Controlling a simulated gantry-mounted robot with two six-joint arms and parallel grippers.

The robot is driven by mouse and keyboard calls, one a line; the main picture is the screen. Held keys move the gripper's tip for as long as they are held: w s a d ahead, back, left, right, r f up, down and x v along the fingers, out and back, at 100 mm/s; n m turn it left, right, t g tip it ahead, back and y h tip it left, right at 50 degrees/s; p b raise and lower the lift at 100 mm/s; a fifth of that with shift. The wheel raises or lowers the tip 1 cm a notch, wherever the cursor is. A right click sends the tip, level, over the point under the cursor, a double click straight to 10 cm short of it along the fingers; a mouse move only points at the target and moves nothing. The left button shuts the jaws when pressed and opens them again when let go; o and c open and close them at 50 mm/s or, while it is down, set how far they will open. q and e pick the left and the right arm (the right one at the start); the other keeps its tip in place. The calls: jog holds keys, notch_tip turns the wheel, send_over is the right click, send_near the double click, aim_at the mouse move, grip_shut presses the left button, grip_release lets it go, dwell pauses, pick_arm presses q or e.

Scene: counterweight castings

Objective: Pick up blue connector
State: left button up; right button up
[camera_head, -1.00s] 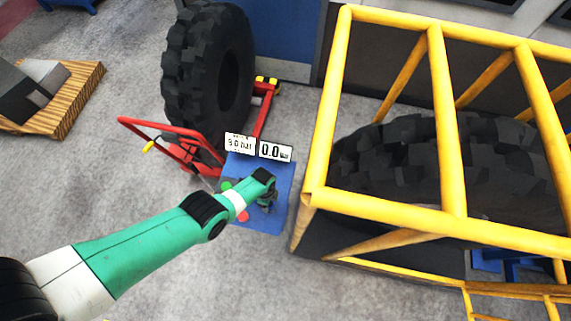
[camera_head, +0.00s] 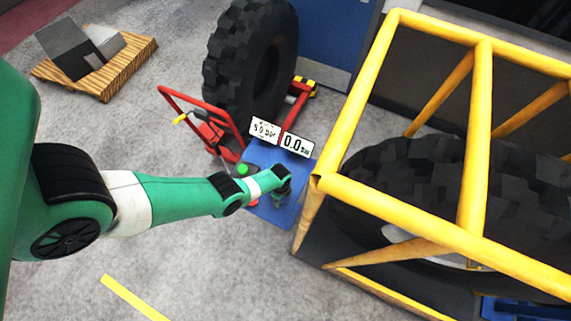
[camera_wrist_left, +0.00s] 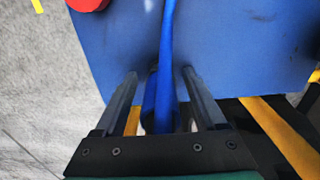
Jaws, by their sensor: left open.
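In the left wrist view a blue hose-like piece (camera_wrist_left: 167,45) runs down between my fingers to a wider blue end, which I take as the blue connector (camera_wrist_left: 150,100). My left gripper (camera_wrist_left: 159,76) is open, with one finger on each side of it. The fingers look apart from the connector; its lower end is partly hidden. In the head view my left gripper (camera_head: 277,200) is over the blue panel (camera_head: 262,152), and the connector cannot be made out there. My right gripper is not in view.
The blue panel carries a green button (camera_head: 242,169), a red button (camera_head: 253,202) and two displays (camera_head: 297,144). A yellow cage (camera_head: 345,190) around a large tire stands close on the right. A red pallet jack (camera_head: 205,130) and another tire (camera_head: 250,60) are behind.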

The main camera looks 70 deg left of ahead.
pick_arm(q)
jog(key=shift+r, duration=0.1)
jog(key=shift+c, duration=0.3)
grip_shut()
jog(key=shift+r, duration=0.1)
